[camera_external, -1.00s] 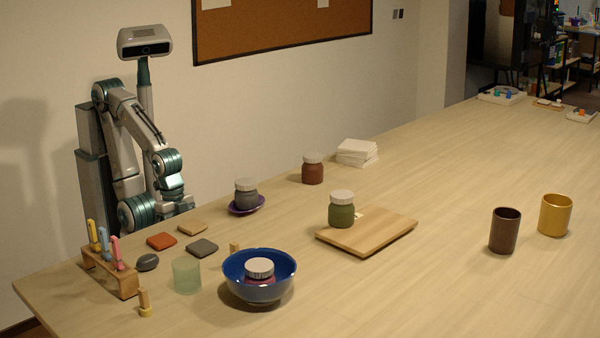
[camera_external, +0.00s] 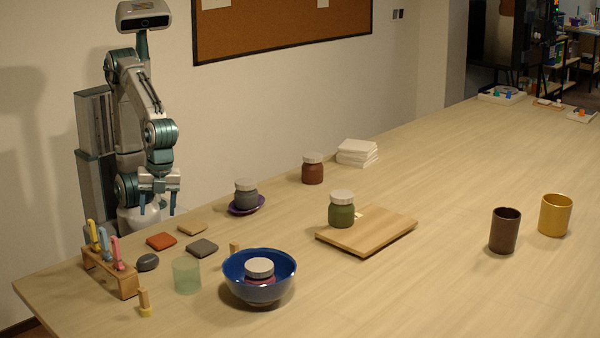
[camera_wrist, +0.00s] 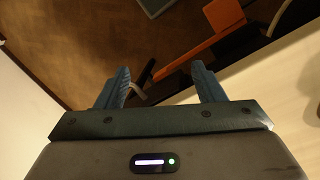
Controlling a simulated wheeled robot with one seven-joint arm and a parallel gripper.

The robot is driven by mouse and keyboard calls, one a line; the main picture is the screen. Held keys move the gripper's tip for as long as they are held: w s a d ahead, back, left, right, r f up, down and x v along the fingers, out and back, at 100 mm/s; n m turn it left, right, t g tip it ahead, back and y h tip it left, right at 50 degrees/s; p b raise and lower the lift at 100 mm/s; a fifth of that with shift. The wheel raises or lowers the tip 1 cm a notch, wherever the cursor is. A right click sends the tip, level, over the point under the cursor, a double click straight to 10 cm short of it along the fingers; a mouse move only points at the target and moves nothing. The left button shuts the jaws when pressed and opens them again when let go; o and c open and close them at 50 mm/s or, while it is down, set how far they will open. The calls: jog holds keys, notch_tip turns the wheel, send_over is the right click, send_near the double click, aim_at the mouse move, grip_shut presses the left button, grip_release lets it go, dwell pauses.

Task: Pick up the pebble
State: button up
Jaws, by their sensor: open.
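The pebble (camera_external: 147,262) is a smooth dark grey stone lying on the table in the external view. It sits just right of the wooden pen rack and left of the pale green glass. My gripper (camera_external: 158,211) is behind the table's back edge, pointing down, with its two fingers apart and nothing between them. It is beyond the pebble and not touching it. In the wrist view the open gripper (camera_wrist: 163,84) shows over the floor, with part of the table at the right. The pebble cannot be made out there.
Close to the pebble are the pen rack (camera_external: 127,287), the pale green glass (camera_external: 187,276), an orange-red tile (camera_external: 161,241) and a grey tile (camera_external: 202,248). A tan tile (camera_external: 192,229) lies farther back. A blue bowl (camera_external: 278,285) holding a lidded jar stands to the right.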

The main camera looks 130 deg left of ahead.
jog(key=w+d+r+m+p, duration=0.7)
jog(key=w+d+r+p, duration=0.4)
jog(key=w+r, duration=0.25)
jog(key=m+t+p, duration=0.2)
jog(key=m+p, duration=0.2)
jog(key=p, duration=0.1)
send_over(147, 256)
jog(key=shift+y, duration=0.4)
jog(key=f, duration=0.7)
jog(key=shift+s+d+f, duration=0.15)
jog(key=shift+d+f, duration=0.1)
jog(key=shift+d, duration=0.05)
jog(key=shift+a+f+p, duration=0.15)
jog(key=shift+f+p, duration=0.25)
jog(key=shift+f, duration=0.95)
jog(key=shift+a+f+p, duration=0.15)
jog(key=shift+f+p, duration=0.2)
jog(key=shift+f, duration=0.95)
jog(key=c, duration=1.1)
